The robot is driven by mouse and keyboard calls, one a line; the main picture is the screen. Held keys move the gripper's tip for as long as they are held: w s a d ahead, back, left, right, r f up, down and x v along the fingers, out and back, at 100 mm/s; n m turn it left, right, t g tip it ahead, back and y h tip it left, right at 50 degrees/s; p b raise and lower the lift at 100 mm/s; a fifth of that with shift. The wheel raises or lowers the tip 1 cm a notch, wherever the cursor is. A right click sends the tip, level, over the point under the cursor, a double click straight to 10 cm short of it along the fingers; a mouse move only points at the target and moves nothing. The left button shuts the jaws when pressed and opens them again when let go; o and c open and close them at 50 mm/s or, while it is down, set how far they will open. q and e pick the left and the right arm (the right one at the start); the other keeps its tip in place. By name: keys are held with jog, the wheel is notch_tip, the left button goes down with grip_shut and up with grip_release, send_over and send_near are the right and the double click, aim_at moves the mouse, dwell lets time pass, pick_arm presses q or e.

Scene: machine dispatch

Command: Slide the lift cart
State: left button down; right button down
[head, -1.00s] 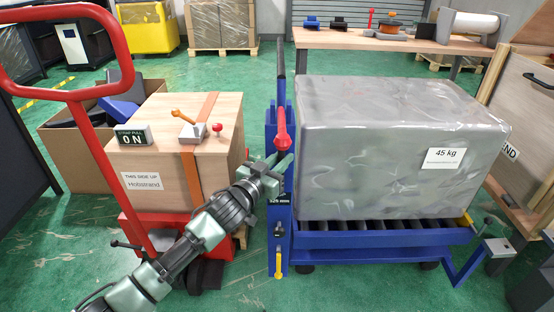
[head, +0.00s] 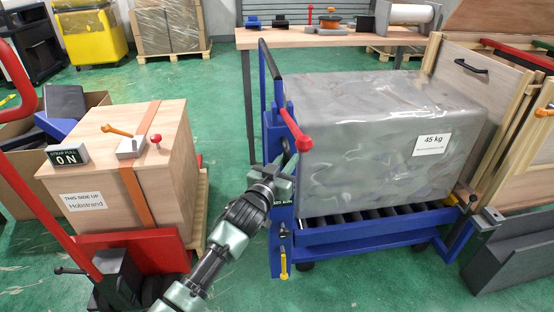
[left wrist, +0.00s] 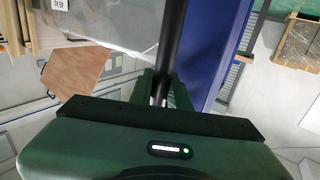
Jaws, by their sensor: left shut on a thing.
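The blue lift cart (head: 375,238) stands right of centre in the head view, with a roller deck, a tall push handle (head: 248,105) and a red lever (head: 296,130). A grey wrapped load (head: 370,150) labelled 45 kg sits on its rollers. My left gripper (head: 282,168) is at the cart's left end, below the red lever. In the left wrist view my left gripper (left wrist: 163,92) is shut on a black bar (left wrist: 172,35) beside a blue post (left wrist: 205,50). The exact grip is partly hidden in the head view. My right gripper is not in view.
A strapped wooden crate (head: 95,200) on a red pallet truck (head: 160,252) stands at left. Wooden panels with a black handle (head: 490,90) stand close behind the cart's right end. A dark grey block (head: 510,255) lies at right. A workbench (head: 340,40) is behind.

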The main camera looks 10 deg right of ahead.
pick_arm(q)
jog(key=shift+s+d+f, duration=0.15)
jog(key=shift+s+d, duration=0.2)
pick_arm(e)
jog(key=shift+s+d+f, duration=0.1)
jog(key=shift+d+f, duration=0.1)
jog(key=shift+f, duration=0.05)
pick_arm(q)
jog(key=c, duration=1.6)
grip_release()
jog(key=shift+o, duration=1.4)
jog(key=shift+s+r, duration=0.2)
jog(key=shift+r, duration=0.05)
jog(key=p+v, duration=0.1)
jog(key=v, duration=0.6)
jog(key=shift+s+a+p, duration=0.25)
jog(key=shift+a+p, duration=0.1)
jog(key=shift+p, duration=0.05)
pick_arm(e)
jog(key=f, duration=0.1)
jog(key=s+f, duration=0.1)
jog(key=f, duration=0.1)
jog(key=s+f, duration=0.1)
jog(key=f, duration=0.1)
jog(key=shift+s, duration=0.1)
